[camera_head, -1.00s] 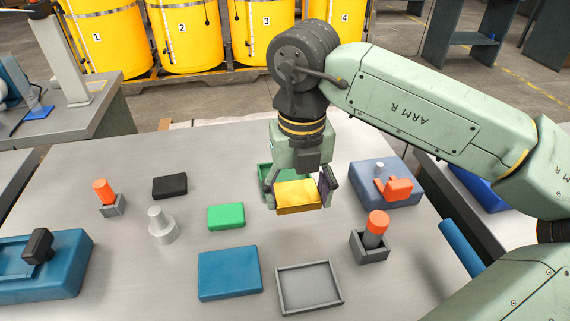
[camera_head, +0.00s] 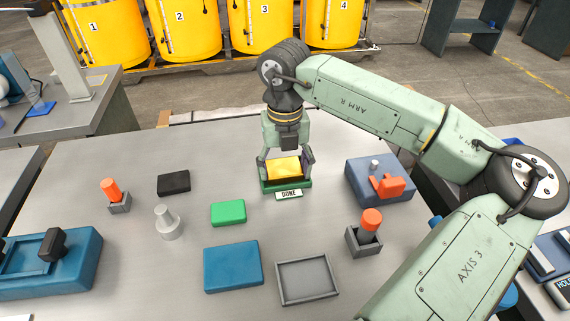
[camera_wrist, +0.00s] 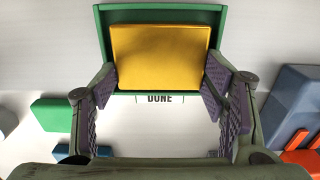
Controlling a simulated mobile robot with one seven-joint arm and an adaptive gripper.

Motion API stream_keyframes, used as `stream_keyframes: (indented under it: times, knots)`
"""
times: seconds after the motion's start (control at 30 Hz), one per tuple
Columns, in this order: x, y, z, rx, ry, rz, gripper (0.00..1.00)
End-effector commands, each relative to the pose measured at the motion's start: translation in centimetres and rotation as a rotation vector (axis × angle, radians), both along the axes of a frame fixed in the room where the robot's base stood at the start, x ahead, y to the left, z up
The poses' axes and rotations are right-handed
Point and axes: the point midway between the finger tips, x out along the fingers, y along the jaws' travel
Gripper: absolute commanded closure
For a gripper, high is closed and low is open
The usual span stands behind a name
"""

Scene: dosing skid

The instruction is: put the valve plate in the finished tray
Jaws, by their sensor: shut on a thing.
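The valve plate is a yellow block (camera_head: 285,166), held between the two fingers of my gripper (camera_head: 285,170). In the wrist view the yellow plate (camera_wrist: 160,57) lies flat between the fingertips, which touch its left and right sides near its lower edge. The finished tray is green (camera_head: 287,187) with a "DONE" label on its front. The plate is over or inside the tray; I cannot tell whether it touches the tray floor. In the wrist view the tray's green rim (camera_wrist: 160,7) frames the plate at the back and sides.
A blue fixture (camera_head: 380,183) with an orange clamp stands right of the tray.

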Motion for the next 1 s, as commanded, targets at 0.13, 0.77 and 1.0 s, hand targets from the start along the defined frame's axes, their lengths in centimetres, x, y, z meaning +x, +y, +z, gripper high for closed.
stream_keyframes:
  times: [0.13, 0.77, 1.0]
  knots:
    - [0.0, 0.0, -0.1, 0.000, -0.001, 0.000, 0.72]
    - [-0.2, 0.0, -1.6, 0.000, 0.008, 0.001, 0.31]
    - [-0.2, 0.0, -1.6, -0.001, 0.008, 0.002, 0.15]
